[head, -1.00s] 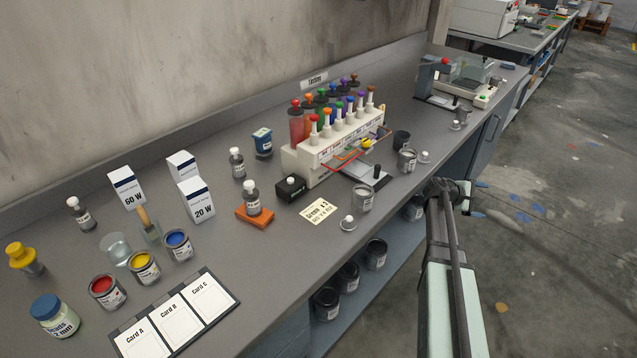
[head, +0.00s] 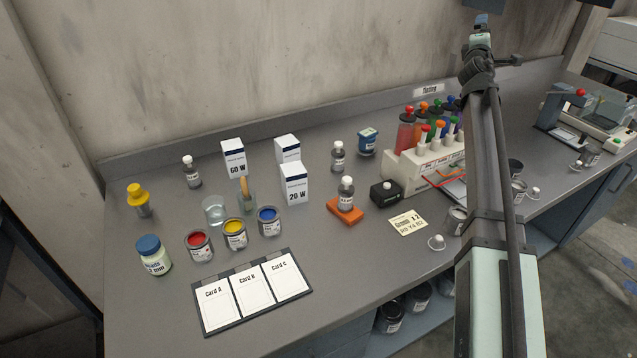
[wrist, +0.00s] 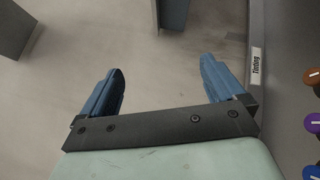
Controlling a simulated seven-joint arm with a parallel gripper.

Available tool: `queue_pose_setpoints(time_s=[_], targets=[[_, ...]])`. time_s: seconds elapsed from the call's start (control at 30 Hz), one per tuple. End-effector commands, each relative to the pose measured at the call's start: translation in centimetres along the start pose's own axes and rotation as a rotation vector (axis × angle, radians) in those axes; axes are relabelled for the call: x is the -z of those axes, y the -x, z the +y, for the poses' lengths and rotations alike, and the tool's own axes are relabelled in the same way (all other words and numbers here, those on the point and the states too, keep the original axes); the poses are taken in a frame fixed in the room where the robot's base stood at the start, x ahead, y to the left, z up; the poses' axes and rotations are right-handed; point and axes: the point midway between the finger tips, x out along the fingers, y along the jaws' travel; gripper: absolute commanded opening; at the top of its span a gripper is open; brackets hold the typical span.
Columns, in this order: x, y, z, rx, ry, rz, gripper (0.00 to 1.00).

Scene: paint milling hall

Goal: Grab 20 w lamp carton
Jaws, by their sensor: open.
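The 20 W lamp carton (head: 295,184) is a white upright box with a dark blue band and "20 W" printed low on its front. It stands on the grey bench in the head view, left of the orange block. A 60 W carton (head: 234,158) stands to its left, and another white carton (head: 287,147) stands just behind it, its wattage not readable. My gripper (wrist: 160,88) shows in the wrist view with its two blue fingers wide apart and nothing between them. It is up by the wall, well away from the cartons, which the wrist view does not show.
The tinting rack (head: 425,170) stands further right.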

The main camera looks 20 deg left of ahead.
Motion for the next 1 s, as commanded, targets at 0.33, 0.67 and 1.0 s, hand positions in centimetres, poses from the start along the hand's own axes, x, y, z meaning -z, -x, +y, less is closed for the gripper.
queue_pose_setpoints(time_s=[0.33,0.67,1.0], targets=[[10.9,4.5,10.0,-0.048,-0.304,0.150,0.96],[20.0,11.9,6.4,0.335,-0.750,0.115,0.96],[32.7,29.1,-0.2,1.046,-1.100,-0.017,0.96]])
